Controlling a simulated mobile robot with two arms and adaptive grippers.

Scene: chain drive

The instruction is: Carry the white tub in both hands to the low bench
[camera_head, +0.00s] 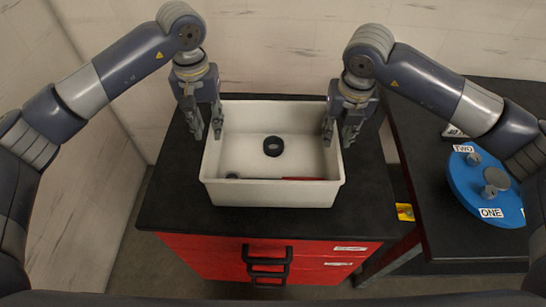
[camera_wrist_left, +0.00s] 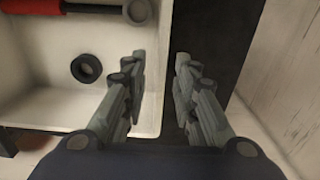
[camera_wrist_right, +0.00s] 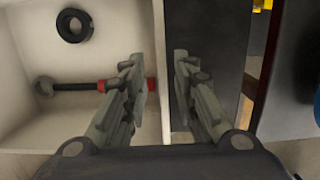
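The white tub (camera_head: 270,194) sits on the black top of a red drawer cabinet. My left gripper (camera_head: 207,131) is at the tub's left wall and my right gripper (camera_head: 340,133) is at its right wall. In the left wrist view, the open fingers (camera_wrist_left: 163,95) stand on either side of the tub wall (camera_wrist_left: 163,60), with a gap showing. In the right wrist view, the open fingers (camera_wrist_right: 160,90) likewise straddle the wall (camera_wrist_right: 160,40). Inside the tub lie a black ring (camera_head: 273,146) and a tool with a red handle (camera_wrist_right: 88,87).
The red cabinet (camera_head: 215,255) has black handles at its front. A black-topped bench (camera_head: 440,225) stands to the right, with a blue disc (camera_head: 470,200) labelled ONE and TWO on it. A pale wall (camera_head: 70,200) is close on the left. A narrow gap separates cabinet and bench.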

